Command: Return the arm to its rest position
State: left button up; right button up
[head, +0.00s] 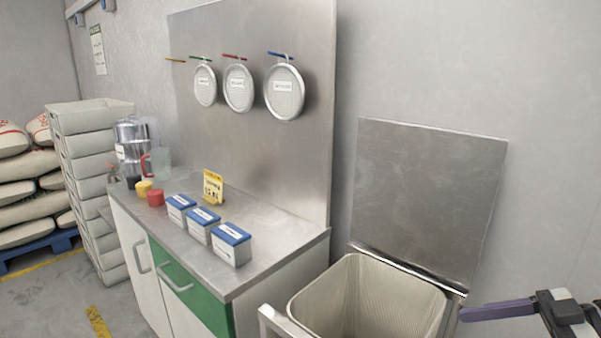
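Part of my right arm (568,312) shows at the bottom right corner, in black and light grey. A dark purple bar (498,310) sticks out to the left from it. I cannot tell whether this bar is part of the gripper or something held. The fingertips are not clearly visible, so open or shut cannot be told. The arm is to the right of an open bin (372,290), apart from the counter. My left gripper is not in view.
The bin's metal lid (430,195) stands raised against the wall. The steel counter (262,215) holds blue-lidded boxes (231,243), a yellow sign (213,187) and cups. Round sieves (284,92) hang on the steel panel. Stacked crates (88,150) and sacks are at left.

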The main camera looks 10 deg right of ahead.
jog(key=s+a+f+m+h, duration=0.2)
jog(key=f, duration=0.7)
jog(key=s+a+f+m+h, duration=0.1)
jog(key=a+f+m+h, duration=0.15)
jog(key=f, duration=0.65)
jog(key=s+a+f+m+h, duration=0.1)
jog(key=s+f+m+h, duration=0.15)
jog(key=f, duration=0.65)
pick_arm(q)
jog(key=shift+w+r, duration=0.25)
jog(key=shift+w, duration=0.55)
pick_arm(e)
jog(key=s+a+f+m+t+h, duration=0.2)
jog(key=s+a+f, duration=0.3)
jog(key=a, duration=0.6)
jog(key=s+m+t, duration=0.1)
jog(key=s, duration=0.1)
jog(key=shift+s+a+m+h, duration=0.25)
jog(key=shift+s+m+h, duration=0.05)
jog(key=shift+s+m, duration=0.1)
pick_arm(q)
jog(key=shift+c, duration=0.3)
pick_arm(e)
jog(key=shift+a+r, duration=0.25)
jog(key=shift+a, duration=0.1)
